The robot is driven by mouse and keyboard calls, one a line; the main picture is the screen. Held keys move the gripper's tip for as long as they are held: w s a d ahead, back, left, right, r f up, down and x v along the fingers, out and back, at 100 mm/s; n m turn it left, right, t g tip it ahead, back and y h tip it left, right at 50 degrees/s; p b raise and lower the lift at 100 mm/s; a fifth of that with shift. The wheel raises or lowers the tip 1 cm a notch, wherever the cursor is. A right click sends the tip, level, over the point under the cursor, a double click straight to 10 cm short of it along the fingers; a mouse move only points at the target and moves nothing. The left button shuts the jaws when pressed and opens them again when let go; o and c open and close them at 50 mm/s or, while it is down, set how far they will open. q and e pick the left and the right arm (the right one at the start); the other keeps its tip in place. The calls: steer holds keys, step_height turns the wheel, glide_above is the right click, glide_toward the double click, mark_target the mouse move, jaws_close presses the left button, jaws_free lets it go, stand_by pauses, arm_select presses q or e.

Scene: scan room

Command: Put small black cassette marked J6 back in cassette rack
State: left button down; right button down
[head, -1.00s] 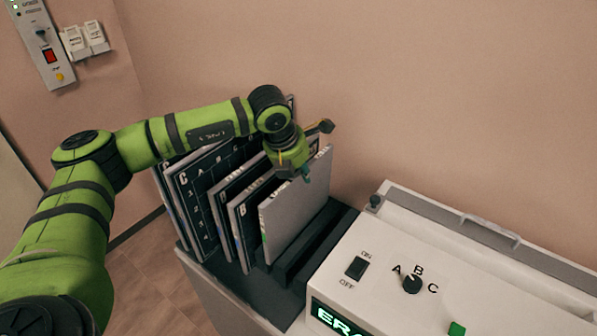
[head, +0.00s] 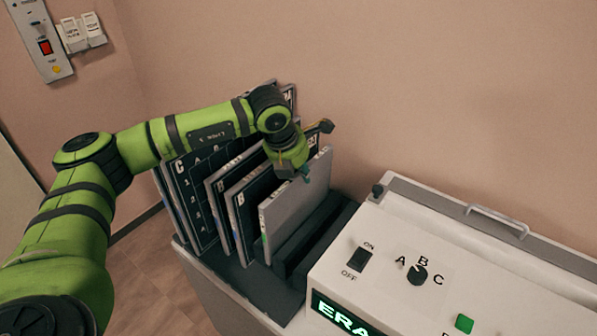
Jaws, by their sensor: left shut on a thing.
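The cassette rack (head: 318,262) is a dark slotted stand with several flat cassettes standing upright in it. A cassette with a plain grey face (head: 298,205) stands nearest the empty slots on the right. My left gripper (head: 306,174) is at the top edge of this cassette and is shut on it. Its fingers are partly hidden. The mark J6 is not readable on any cassette, so I cannot tell whether the held one is J6. A dark cassette (head: 194,188) with a white lettered and numbered grid stands further left. My right gripper is not in view.
A white eraser machine (head: 440,235) with an on/off switch (head: 359,259), an A-B-C knob (head: 417,276) and a green button (head: 464,323) stands right of the rack. The wall is close behind. A control box (head: 42,42) hangs at upper left.

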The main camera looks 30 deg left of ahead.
arm_select(q)
steer(key=shift+f+b, duration=1.4)
steer(key=shift+f, duration=0.1)
steer(key=c, duration=1)
jaws_free()
steer(key=shift+s+f, duration=0.1)
steer(key=v, duration=1.2)
step_height(320, 180, up, 6)
steer(key=p, duration=0.3)
steer(key=shift+p, duration=0.4)
